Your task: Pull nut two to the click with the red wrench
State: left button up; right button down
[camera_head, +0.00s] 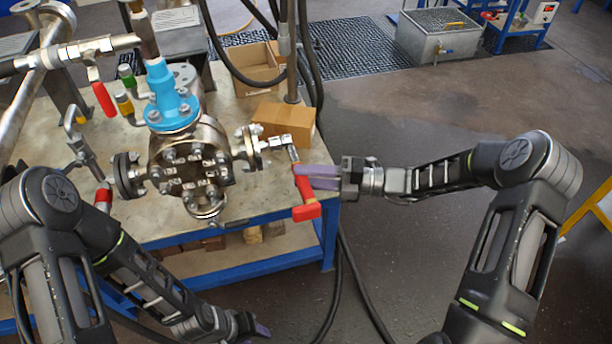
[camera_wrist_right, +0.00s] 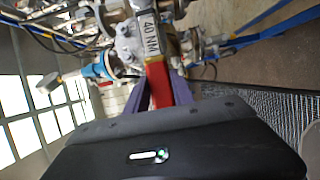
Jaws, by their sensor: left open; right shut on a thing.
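The flanged vessel stands on the table, its round front cover (camera_head: 190,178) ringed with nuts and small pale tags. The tags are too small to read, so I cannot tell which is nut two. My right gripper (camera_head: 316,176) is shut on the red wrench (camera_head: 304,189), right of the vessel. The wrench's grey upper end appears beside the vessel's right side fitting; I cannot tell whether they touch. In the right wrist view the wrench (camera_wrist_right: 158,85) lies between the purple fingers, its grey part marked "40 NM". My left gripper (camera_head: 256,328) is open and empty, low in front of the table.
The vessel has a blue neck (camera_head: 172,100) and side pipes with valves. A red-handled valve (camera_head: 103,98) is at the left. Cardboard boxes (camera_head: 285,122) stand behind the side fitting. Dark hoses hang behind and beside the table (camera_head: 285,185). The floor at the right is open.

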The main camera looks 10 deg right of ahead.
jog(key=shift+a+r, duration=0.15)
jog(key=shift+a, duration=0.2)
jog(key=shift+s+a+p, duration=0.2)
jog(key=shift+a+p, duration=0.1)
jog(key=shift+a, duration=0.75)
